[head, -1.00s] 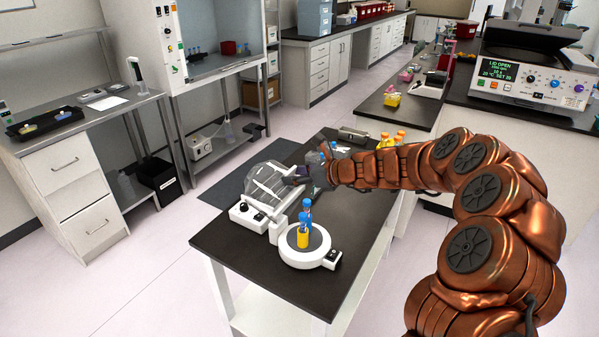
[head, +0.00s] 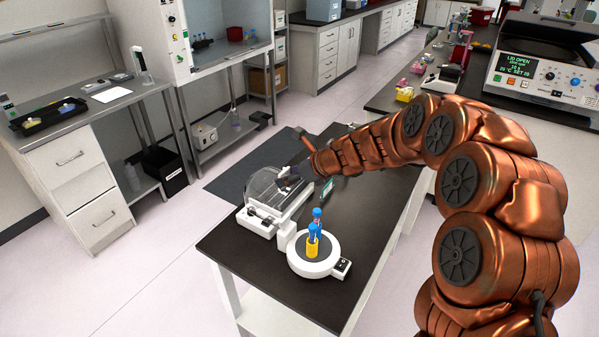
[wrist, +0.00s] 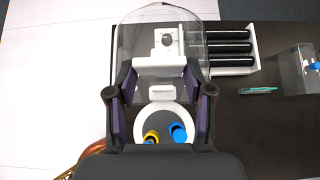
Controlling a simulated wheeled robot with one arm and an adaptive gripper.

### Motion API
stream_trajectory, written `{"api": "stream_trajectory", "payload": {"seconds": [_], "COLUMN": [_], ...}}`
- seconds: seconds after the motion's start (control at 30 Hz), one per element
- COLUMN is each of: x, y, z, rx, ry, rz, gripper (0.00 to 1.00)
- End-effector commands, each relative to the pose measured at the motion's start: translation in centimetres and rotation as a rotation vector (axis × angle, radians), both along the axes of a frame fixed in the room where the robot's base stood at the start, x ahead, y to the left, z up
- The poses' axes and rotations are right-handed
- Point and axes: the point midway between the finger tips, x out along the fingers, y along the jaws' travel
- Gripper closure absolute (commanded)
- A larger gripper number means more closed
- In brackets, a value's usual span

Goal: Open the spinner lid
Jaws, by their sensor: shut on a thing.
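The spinner (head: 258,228) is a white machine on the dark bench, with a clear domed lid (head: 264,186). The lid also shows in the wrist view (wrist: 135,42), tipped to the left of a row of black rollers (wrist: 230,48) that lie largely uncovered. My gripper (head: 288,180) is at the lid's right side in the head view. In the wrist view my gripper (wrist: 160,80) has its two dark fingers on either side of a white part at the lid's near edge and is shut on it. The exact contact is partly hidden by the fingers.
A round white device (head: 318,265) holding a yellow tube and blue-capped tubes stands close in front of the spinner. A clear box (wrist: 302,72) and a teal item (wrist: 258,91) lie to the right in the wrist view. The bench's front (head: 270,275) is clear.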

Motion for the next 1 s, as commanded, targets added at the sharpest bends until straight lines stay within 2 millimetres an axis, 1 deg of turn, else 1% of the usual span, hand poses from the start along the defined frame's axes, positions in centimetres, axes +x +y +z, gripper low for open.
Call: {"api": "stream_trajectory", "payload": {"seconds": [0.03,0.2,0.47,0.5,0.7,0.73,1.0], "x": [-0.3,-0.5,-0.7,-0.7,-0.6,-0.6,-0.4], "y": [0.3,1.1,1.7,1.7,1.4,1.4,1.2], "z": [-0.7,-0.8,-0.8,-0.8,-0.7,-0.7,-0.3], "rx": [-0.01,-0.014,-0.013,-0.012,-0.011,-0.012,-0.009], "ry": [0.011,0.012,0.013,0.013,0.012,0.012,0.007], "rz": [0.007,0.017,0.025,0.026,0.021,0.02,0.014], "gripper": [1.0,1.0,1.0,0.45,0.24,0.23,0.23]}}
